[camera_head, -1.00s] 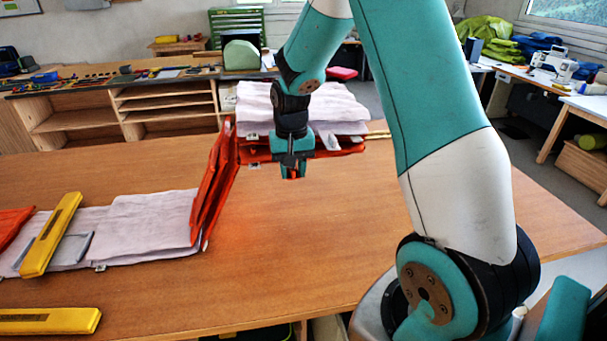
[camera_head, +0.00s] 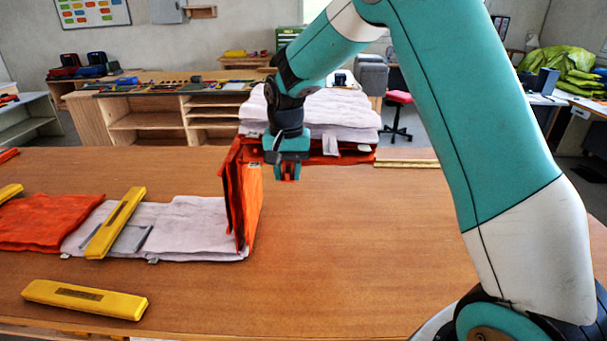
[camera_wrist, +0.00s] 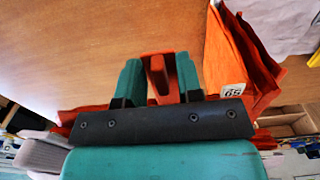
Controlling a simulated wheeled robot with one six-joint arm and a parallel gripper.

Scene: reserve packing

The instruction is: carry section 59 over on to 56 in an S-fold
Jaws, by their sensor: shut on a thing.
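The folded textile lies as a long strip with pale and orange sections. At the back, pale layers (camera_head: 315,112) are stacked over orange ones. An orange section (camera_head: 240,200) stands steeply between this stack and a flat pale section (camera_head: 205,225) on the table. My gripper (camera_head: 287,173) is shut on orange fabric at the stack's front left, beside the standing section. In the wrist view, my gripper (camera_wrist: 160,82) has orange material between its fingers. A white label (camera_wrist: 233,90) on the orange fabric beside it appears to read 59, upside down. Which section carries 56 cannot be told.
A yellow weight (camera_head: 115,222) lies across the flat pale part. Another yellow weight (camera_head: 85,298) lies on the front of the table. A flat orange section (camera_head: 45,222) extends left. The table (camera_head: 350,250) is clear in front and right of the stack.

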